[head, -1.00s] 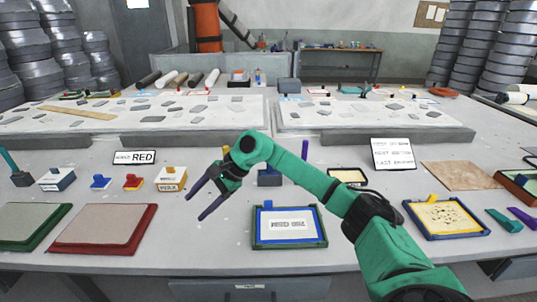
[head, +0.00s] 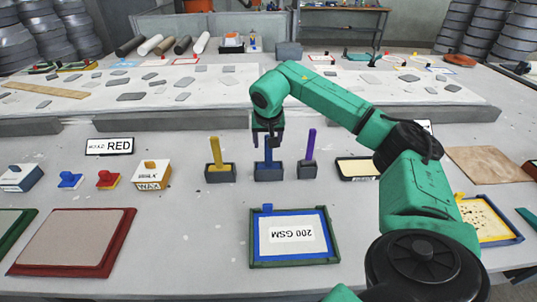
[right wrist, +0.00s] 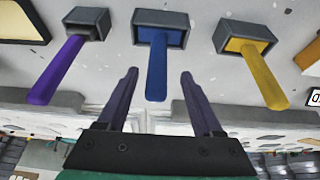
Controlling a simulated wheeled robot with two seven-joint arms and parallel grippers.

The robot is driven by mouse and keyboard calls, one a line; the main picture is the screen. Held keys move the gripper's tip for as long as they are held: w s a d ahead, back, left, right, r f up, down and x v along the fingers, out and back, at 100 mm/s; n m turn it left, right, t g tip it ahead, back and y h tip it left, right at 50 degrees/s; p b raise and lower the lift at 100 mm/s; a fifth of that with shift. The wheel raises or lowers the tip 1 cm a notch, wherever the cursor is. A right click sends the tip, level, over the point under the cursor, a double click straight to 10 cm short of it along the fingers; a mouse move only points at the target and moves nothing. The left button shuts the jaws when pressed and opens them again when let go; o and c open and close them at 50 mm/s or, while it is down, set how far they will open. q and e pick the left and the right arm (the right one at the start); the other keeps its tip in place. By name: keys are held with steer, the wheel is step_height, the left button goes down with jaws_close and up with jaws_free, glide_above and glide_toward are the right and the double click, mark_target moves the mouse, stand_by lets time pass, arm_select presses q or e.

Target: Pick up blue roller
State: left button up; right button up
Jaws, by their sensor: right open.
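The blue roller (head: 268,157) stands upright in a dark grey holder on the table, its top partly hidden by my right gripper in the head view. My right gripper (head: 268,137) is over it, pointing down. In the right wrist view, the blue roller's handle (right wrist: 157,68) shows between the two open fingers (right wrist: 159,75), with a gap on each side. The fingers are empty and not closed on it. My left gripper is not in view.
A yellow-handled tool (head: 215,155) stands in a holder on the left, and a purple one (head: 309,150) close on the right. A framed 200 GSM card (head: 258,259) lies in front. A black-rimmed tray (head: 348,168) is to the right.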

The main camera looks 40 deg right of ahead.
mark_target(268, 151)
steer(key=p+x, duration=0.1)
steer(key=x, duration=0.4)
steer(key=shift+s+d+f+p, duration=0.1)
steer(key=shift+d+f+p, duration=0.05)
steer(key=shift+f+p, duration=0.15)
steer(key=shift+d+f, duration=0.1)
steer(key=shift+f, duration=0.2)
jaws_close()
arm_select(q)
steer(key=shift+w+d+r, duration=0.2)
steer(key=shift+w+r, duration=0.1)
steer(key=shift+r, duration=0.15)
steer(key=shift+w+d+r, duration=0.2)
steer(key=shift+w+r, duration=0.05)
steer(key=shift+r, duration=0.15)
arm_select(e)
steer(key=shift+r, duration=0.1)
